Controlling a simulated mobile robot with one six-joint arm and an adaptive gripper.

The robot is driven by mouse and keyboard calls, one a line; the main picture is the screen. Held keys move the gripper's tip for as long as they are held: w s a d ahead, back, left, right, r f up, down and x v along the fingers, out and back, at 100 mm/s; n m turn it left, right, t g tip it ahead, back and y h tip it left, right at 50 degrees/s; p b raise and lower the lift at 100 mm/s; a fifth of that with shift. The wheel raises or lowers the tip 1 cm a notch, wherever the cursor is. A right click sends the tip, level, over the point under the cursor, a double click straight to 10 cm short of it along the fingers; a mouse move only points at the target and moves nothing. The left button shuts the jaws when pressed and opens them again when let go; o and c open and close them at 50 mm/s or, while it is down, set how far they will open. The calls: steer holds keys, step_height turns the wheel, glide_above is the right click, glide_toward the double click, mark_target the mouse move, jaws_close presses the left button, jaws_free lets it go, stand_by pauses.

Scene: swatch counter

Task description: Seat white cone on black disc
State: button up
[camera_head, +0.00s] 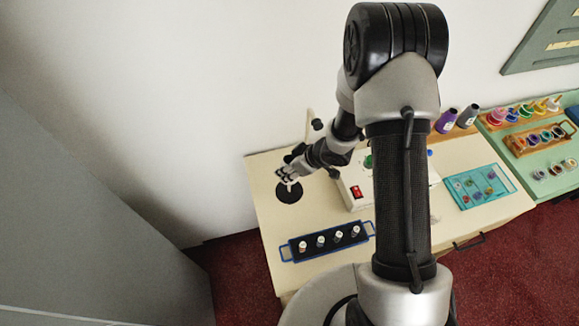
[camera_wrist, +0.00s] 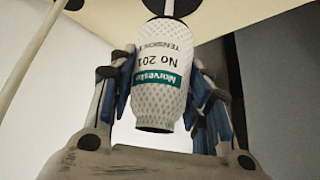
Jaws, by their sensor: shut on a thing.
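The white cone (camera_wrist: 160,75) is a patterned white spool with a green and white label reading "No 201". My gripper (camera_head: 289,178) is shut on it, with one blue-padded finger on each side in the wrist view. The black disc (camera_head: 287,195) lies flat at the left end of the cream counter in the head view. My gripper and the cone are over its upper part in that view. A dark patch shows beyond the cone in the wrist view. I cannot tell whether the cone touches the disc.
A blue-rimmed tray (camera_head: 285,252) with several small spools stands in front of the disc. A white box with a red switch (camera_head: 356,191) is to the right. A thin cream post (camera_head: 308,122) stands behind my gripper. A teal tray (camera_head: 478,187) lies farther right.

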steer(key=shift+f+b, duration=2.95)
steer(key=shift+f, duration=1.15)
steer(key=o, duration=1.2)
steer(key=v, duration=1.2)
steer(key=shift+w, duration=0.1)
